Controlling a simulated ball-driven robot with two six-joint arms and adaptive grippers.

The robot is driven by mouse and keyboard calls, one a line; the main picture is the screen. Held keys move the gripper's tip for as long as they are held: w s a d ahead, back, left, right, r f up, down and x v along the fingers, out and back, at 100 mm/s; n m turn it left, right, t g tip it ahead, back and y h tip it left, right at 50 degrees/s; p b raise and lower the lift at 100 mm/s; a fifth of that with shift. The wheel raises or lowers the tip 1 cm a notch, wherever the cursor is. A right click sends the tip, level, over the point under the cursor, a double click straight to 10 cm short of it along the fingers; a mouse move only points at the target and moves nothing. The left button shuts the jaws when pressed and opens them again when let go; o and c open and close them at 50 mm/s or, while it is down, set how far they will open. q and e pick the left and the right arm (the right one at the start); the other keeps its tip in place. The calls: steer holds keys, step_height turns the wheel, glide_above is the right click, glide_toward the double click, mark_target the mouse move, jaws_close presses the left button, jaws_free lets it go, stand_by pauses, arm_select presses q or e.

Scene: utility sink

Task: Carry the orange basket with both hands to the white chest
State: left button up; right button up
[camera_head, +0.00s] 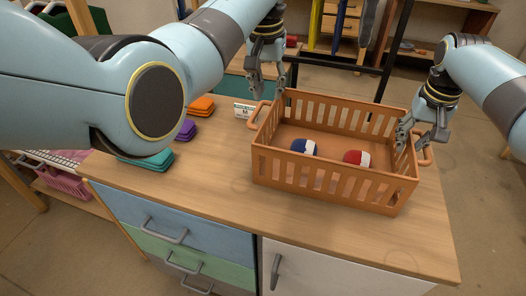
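The orange basket (335,178) stands upright on a wooden cabinet top (215,180). It has slatted walls and a loop handle at each short end. A blue-and-white ball (304,147) and a red-and-white ball (357,158) lie inside. My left gripper (268,90) is open and empty, above and just behind the left handle (258,114). My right gripper (421,137) is open at the right end, its fingers close to the right handle (425,154); I cannot tell whether they touch it. I cannot identify a separate white chest; the cabinet has a white front panel (330,268).
Orange (200,106), purple (185,131) and teal (150,160) stacks lie along the cabinet's left side. A small sign (244,111) stands beside the basket. A black metal frame (393,50) rises behind. The cabinet top in front of the basket is clear.

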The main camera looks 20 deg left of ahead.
step_height(320, 180, up, 12)
steer(key=s, duration=0.1)
steer(key=shift+s+f, duration=0.25)
steer(key=shift+s, duration=0.1)
